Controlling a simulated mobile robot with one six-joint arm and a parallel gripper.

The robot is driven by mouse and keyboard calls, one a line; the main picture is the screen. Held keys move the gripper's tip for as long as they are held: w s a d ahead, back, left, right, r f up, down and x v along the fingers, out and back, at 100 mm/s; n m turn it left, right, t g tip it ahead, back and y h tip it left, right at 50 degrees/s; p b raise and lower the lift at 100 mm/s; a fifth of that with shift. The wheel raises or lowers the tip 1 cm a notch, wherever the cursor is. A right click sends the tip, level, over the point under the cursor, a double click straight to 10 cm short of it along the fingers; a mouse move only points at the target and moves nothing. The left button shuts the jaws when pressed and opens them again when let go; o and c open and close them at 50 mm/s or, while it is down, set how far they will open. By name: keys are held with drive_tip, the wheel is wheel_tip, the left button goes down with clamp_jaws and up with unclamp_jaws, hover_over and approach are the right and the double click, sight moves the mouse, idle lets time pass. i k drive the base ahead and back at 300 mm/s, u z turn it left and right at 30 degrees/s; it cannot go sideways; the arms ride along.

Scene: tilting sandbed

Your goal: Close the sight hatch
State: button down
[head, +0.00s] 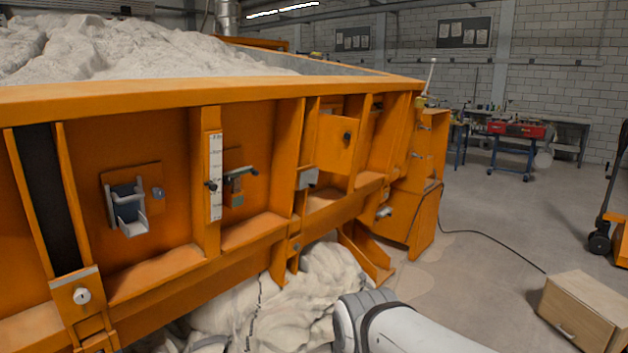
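The likely sight hatch is a square orange panel (331,149) with a black knob, on the right part of the orange sandbed's side wall. It overlaps the neighbouring upright ribs and seems to stand out from the wall, as if swung open. A darker recess shows above and beside it. I cannot tell its exact angle. My gripper is out of view; only a pale link of my arm shows at the bottom, below and right of the panel and apart from it.
The orange sandbed (262,87) holds pale sand. Crumpled pale sacking (300,285) lies below. A wooden box (583,313) and a cable (490,247) are on the floor at right.

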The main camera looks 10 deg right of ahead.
sight(336, 139)
drive_tip(key=u, duration=0.9)
drive_tip(key=k, duration=0.15)
drive_tip(key=z, duration=1.6)
drive_tip(key=i, duration=1.75)
drive_tip(key=u, duration=0.8)
